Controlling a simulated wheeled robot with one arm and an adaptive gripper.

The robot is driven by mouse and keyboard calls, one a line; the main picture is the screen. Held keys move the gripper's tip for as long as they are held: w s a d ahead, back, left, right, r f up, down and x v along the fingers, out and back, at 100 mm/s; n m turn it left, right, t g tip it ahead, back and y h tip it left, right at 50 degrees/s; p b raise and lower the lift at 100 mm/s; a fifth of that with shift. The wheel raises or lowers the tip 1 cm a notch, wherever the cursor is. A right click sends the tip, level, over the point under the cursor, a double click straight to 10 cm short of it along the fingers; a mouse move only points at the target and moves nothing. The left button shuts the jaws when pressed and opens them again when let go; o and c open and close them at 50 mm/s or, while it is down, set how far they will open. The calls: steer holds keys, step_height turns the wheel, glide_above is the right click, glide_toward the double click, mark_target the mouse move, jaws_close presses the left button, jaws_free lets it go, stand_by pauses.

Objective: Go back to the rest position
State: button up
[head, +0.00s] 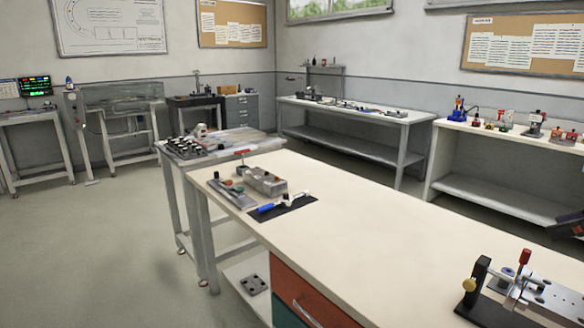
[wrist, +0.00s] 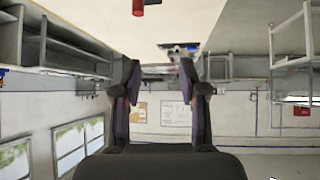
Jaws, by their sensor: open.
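My gripper (wrist: 158,88) shows in the wrist view with its two dark fingers apart. It is open, and nothing is between the fingers. The room appears upside down in this view, with the far wall and notice boards beyond the fingers. In the head view a small dark part, perhaps of my arm, shows at the right edge; the gripper's fingers cannot be made out there.
A long white workbench (head: 330,215) with drawers (head: 300,290) runs across the front. A clamp fixture (head: 520,290) stands at its near right, a grey block fixture and blue-handled tool (head: 266,208) at its far left. Side benches (head: 345,108) line the walls. Floor (head: 100,240) at left is clear.

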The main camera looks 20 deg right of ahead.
steer(key=w+a+r+n+g+y, duration=0.1)
steer(key=w+a, duration=0.4)
steer(key=a, duration=0.4)
steer(key=w+a+n+g, duration=0.1)
steer(key=w+a+g, duration=0.1)
steer(key=w+a, duration=0.55)
steer(key=s+a+f+g, duration=0.1)
steer(key=a+f+g, duration=0.35)
steer(key=a, duration=1.05)
steer(key=s+a+f+h, duration=0.1)
steer(key=s+a+f, duration=0.4)
steer(key=a+f, duration=0.45)
steer(key=s+f+m+g+h, duration=0.2)
steer(key=s+f+m+g, duration=0.3)
steer(key=s+f, duration=0.8)
step_height(320, 180, up, 16)
steer(key=w+t+p, duration=0.1)
steer(key=p, duration=1.3)
steer(key=shift+w+a+p, duration=0.15)
steer(key=shift+a+p, duration=0.1)
steer(key=shift+p, duration=0.15)
steer(key=shift+f+t, duration=0.15)
steer(key=shift+t, duration=0.1)
